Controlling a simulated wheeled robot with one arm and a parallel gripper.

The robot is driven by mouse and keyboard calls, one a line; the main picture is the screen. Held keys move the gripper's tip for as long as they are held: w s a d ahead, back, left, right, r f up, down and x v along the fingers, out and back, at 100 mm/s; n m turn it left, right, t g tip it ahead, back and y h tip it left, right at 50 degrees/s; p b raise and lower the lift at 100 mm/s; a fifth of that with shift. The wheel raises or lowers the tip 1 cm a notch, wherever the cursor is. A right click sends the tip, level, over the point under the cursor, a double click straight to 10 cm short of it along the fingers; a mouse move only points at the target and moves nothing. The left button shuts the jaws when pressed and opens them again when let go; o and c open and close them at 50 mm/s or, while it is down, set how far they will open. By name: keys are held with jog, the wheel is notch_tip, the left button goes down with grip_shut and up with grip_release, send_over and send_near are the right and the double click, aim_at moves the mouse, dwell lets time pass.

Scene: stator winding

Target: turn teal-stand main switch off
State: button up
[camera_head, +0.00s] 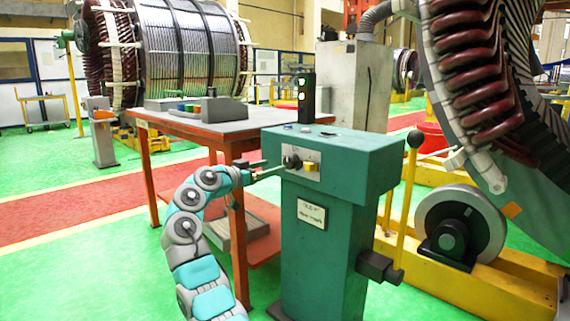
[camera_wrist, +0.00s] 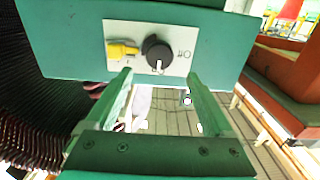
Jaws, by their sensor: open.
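The teal stand (camera_head: 330,200) stands in the middle of the head view, with a pale switch plate on its upper front. The main switch is a dark round knob (camera_head: 291,161) on that plate; in the wrist view the knob (camera_wrist: 157,55) shows a light pointer mark toward the bottom of the picture. A yellow part (camera_wrist: 122,50) sits beside the knob on the plate. My gripper (camera_wrist: 158,88) is open, its two green fingers apart below the knob in the wrist view, with nothing between them. In the head view my gripper (camera_head: 268,170) is close to the plate's left side.
A red-framed table (camera_head: 215,128) with a grey top stands behind my arm. A yellow lever (camera_head: 408,190) rises at the stand's right side. A large wound stator (camera_head: 480,80) on a yellow base is at the right. Green floor is open at the left.

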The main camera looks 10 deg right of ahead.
aim_at(287, 162)
jog(key=x, duration=0.6)
jog(key=shift+w+d+r+p, duration=0.15)
jog(key=shift+w+d+p, duration=0.05)
jog(key=shift+d+p, duration=0.15)
jog(key=shift+w+d, duration=0.2)
jog(key=shift+d, duration=0.05)
jog(key=shift+c, duration=0.2)
jog(key=c, duration=1.3)
